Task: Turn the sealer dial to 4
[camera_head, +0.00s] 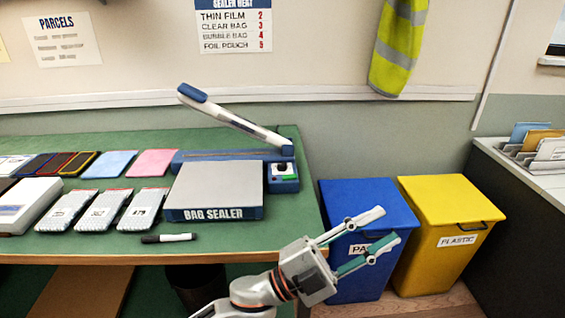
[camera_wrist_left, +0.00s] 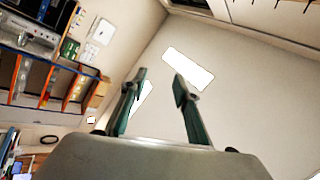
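The bag sealer (camera_head: 213,197) stands on the green table with its long sealing arm (camera_head: 235,118) raised. The sealer dial (camera_head: 281,169) is a small dark knob on a white plate at the sealer's right end, above a green strip. The dial is too small to read its setting. My left gripper (camera_head: 384,226) is open and empty, in front of the bins, to the right of and lower in the picture than the dial. In the left wrist view its fingers (camera_wrist_left: 160,88) are apart and point at the ceiling, with nothing between them. My right gripper is not in view.
A marker (camera_head: 168,238) lies by the table's front edge. Several bagged items (camera_head: 104,210) and coloured pouches (camera_head: 108,164) lie left of the sealer. A heat chart (camera_head: 234,27) hangs behind. Blue (camera_head: 362,192) and yellow (camera_head: 447,194) bins stand right of the table.

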